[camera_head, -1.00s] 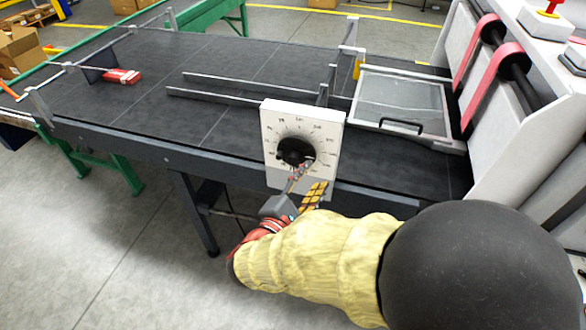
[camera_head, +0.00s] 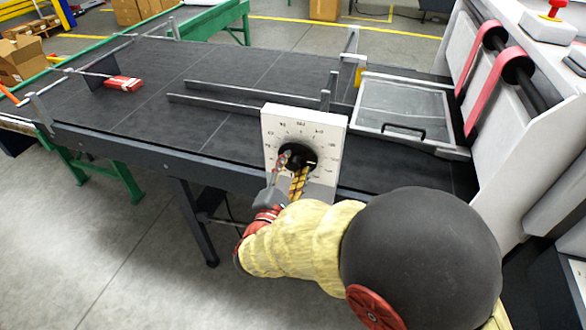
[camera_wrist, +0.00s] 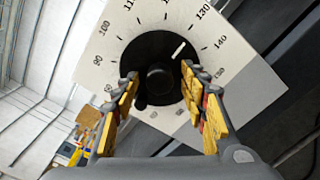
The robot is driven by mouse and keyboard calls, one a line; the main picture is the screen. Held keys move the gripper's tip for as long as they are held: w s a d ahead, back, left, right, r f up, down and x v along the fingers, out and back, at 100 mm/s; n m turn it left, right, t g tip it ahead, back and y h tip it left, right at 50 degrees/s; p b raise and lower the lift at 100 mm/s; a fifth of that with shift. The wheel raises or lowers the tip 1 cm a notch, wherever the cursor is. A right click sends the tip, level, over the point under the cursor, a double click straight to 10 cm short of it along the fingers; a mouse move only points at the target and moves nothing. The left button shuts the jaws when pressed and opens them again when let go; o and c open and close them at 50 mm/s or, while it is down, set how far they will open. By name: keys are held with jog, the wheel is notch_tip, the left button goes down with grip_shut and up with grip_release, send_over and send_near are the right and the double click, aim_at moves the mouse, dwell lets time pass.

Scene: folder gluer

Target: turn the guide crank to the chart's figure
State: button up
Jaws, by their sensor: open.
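The guide crank (camera_head: 297,157) is a black round knob on a white square dial plate (camera_head: 331,130) at the front edge of the dark table. My gripper (camera_head: 292,172) is at the crank's lower side. In the wrist view my gripper (camera_wrist: 158,84) is open, with yellow-padded fingers on either side of the knob. I cannot tell whether they touch it. No chart is legible.
The dark table (camera_head: 120,95) carries two metal guide rails (camera_head: 235,93) and a red-and-white pack (camera_head: 123,84). A framed clear cover (camera_head: 402,105) with a black handle lies right of the dial. A white machine with red belts (camera_head: 475,75) stands at far right.

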jog(key=c, duration=0.3)
jog(key=c, duration=0.8)
grip_shut()
